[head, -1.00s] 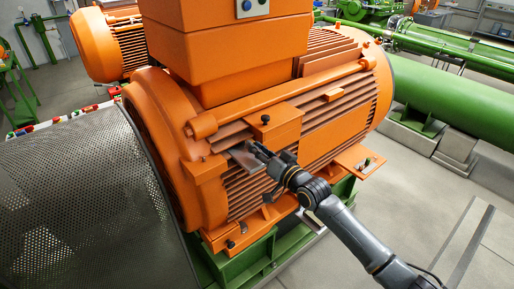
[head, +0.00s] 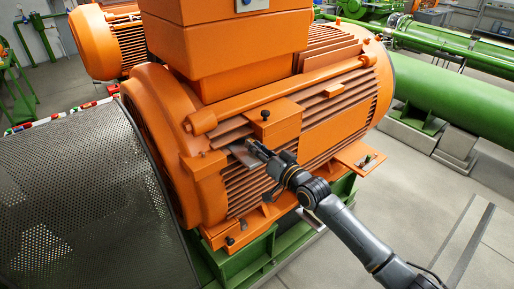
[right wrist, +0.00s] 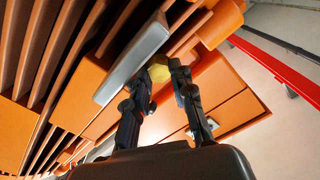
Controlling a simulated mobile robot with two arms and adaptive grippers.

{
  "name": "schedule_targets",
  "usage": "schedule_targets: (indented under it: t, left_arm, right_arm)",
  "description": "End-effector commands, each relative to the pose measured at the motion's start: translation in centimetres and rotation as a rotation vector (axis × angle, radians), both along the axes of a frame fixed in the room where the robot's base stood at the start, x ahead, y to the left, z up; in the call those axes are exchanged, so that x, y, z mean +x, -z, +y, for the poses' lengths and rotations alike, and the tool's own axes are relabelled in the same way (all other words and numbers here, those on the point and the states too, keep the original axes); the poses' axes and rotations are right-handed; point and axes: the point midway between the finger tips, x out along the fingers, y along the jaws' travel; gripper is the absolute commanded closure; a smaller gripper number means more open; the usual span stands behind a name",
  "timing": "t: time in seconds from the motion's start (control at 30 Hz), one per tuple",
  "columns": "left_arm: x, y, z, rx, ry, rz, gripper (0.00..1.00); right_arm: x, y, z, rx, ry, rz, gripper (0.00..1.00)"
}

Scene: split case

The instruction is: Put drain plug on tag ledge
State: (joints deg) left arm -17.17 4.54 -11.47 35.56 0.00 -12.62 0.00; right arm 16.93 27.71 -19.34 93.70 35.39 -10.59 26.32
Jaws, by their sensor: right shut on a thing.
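My right gripper (head: 252,147) is at the side of the big orange motor, just beside the tag ledge (head: 241,157), a small grey plate on the finned side. In the right wrist view, the gripper (right wrist: 160,78) is shut on a yellowish drain plug (right wrist: 159,69). The plug is between the fingertips, close to the grey ledge (right wrist: 132,64); I cannot tell whether they touch. In the head view the plug is too small or hidden to make out. My left gripper is not in view.
The orange motor (head: 255,85) with its cooling fins fills the middle. A perforated dark guard (head: 80,200) stands at the left. An orange block (head: 268,125) with a dark knob sits just above the ledge. Clear floor (head: 420,215) lies to the right.

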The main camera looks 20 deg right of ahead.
Motion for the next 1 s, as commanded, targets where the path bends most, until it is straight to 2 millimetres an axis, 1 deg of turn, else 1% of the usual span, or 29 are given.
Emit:
schedule_targets:
  t: [0.47,0.5,0.6,1.0]
  left_arm:
    - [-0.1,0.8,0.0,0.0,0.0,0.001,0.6]
    - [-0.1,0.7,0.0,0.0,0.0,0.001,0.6]
    - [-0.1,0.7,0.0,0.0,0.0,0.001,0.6]
    - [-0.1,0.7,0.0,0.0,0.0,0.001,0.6]
  right_arm:
    - [0.0,1.0,0.0,0.0,0.001,-0.001,1.0]
    - [0.0,0.9,0.0,0.0,0.001,-0.001,0.68]
    - [0.0,1.0,0.0,0.0,0.0,0.001,0.5]
    - [-0.1,1.4,-0.1,-0.002,0.001,0.01,0.5]
